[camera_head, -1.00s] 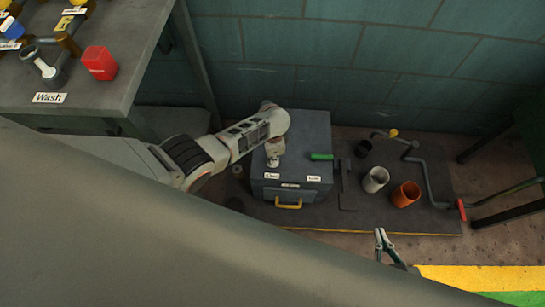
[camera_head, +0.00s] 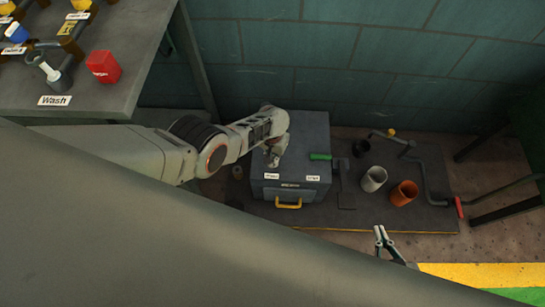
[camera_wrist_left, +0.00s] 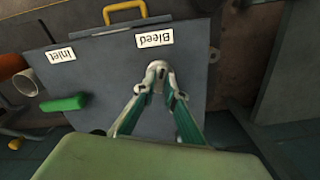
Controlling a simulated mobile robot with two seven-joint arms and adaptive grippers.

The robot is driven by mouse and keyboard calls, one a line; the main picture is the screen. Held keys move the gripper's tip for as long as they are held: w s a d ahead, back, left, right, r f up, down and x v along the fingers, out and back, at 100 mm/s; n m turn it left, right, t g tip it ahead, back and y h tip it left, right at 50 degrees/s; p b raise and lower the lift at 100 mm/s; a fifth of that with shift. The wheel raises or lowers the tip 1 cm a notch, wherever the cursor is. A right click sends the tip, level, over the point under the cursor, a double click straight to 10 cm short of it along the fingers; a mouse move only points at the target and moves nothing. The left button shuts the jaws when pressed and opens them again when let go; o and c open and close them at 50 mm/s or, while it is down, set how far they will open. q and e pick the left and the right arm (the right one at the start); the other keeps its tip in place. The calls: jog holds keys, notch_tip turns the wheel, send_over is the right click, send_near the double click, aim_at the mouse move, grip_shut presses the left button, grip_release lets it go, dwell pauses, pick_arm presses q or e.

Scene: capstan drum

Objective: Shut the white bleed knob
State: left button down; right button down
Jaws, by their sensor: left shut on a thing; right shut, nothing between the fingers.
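The white bleed knob (camera_wrist_left: 158,70) is on top of the grey box (camera_head: 310,130), near its "Bleed" label (camera_wrist_left: 154,37). In the left wrist view my left gripper (camera_wrist_left: 159,80) is shut on the knob, and its fingertips cover much of it. In the head view my left gripper (camera_head: 275,160) comes down onto the left part of the box top and hides the knob, so how far the knob is turned cannot be told. My right gripper (camera_head: 379,236) is shut and empty, low in front of the dark base plate.
A green handle (camera_head: 320,157) sits on the box near the "Inlet" label (camera_head: 313,178). A yellow handle (camera_head: 288,204) is on the front. A white cup (camera_head: 373,179), an orange cup (camera_head: 404,193) and a crank pipe (camera_head: 428,178) stand right. A bench (camera_head: 100,40) is upper left.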

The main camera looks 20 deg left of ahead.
pick_arm(q)
jog(key=shift+s+f+n, duration=0.1)
jog(key=shift+s+n, duration=0.05)
jog(key=shift+n, duration=1.75)
jog(key=c, duration=2.1)
grip_release()
jog(key=shift+d, duration=0.1)
jog(key=shift+w+d+r, duration=0.15)
jog(key=shift+w+r, duration=0.1)
jog(key=shift+r, duration=0.3)
jog(key=shift+s+a+r, duration=0.15)
jog(key=shift+a+r, duration=0.05)
jog(key=shift+r, duration=3.05)
